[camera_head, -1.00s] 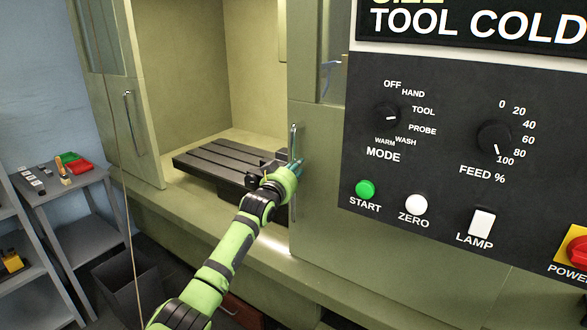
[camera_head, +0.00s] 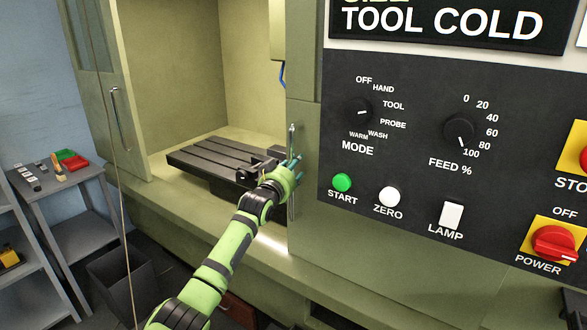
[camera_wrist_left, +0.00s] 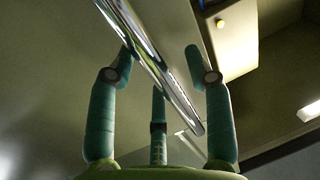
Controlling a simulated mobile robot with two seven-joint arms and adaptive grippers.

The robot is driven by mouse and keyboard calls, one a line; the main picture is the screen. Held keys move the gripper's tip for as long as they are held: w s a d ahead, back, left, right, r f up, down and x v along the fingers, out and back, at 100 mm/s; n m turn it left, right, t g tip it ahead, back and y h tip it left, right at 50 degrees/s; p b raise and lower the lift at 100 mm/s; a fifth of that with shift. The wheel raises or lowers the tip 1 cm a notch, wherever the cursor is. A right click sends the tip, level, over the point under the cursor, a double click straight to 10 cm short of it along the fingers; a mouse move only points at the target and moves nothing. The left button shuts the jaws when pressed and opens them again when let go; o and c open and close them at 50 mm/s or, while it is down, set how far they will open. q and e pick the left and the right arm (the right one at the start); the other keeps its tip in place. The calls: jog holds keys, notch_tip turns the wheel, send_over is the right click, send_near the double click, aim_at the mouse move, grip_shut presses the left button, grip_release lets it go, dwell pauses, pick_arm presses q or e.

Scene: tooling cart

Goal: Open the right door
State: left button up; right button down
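The right door (camera_head: 303,196) is an olive-green machine panel beside the control panel, with an upright metal handle (camera_head: 292,137) near its left edge. My left gripper (camera_head: 293,168) is at this handle. In the left wrist view the shiny handle (camera_wrist_left: 160,62) runs between the teal fingers of my left gripper (camera_wrist_left: 160,60). The fingers are spread, with a gap between the handle and the right-hand finger. The left fingertip is close to the bar; I cannot tell whether it touches. My right gripper is not in view.
The left door (camera_head: 108,130) stands apart from the right door, with the machine bed (camera_head: 215,160) visible through the opening. The control panel (camera_head: 420,150) is close on the right. A grey shelf (camera_head: 70,183) and a dark bin (camera_head: 118,285) stand at the left.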

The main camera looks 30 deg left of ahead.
pick_arm(q)
jog(key=s+d, duration=0.1)
jog(key=s, duration=1.1)
jog(key=shift+d, duration=0.2)
dwell(0.3)
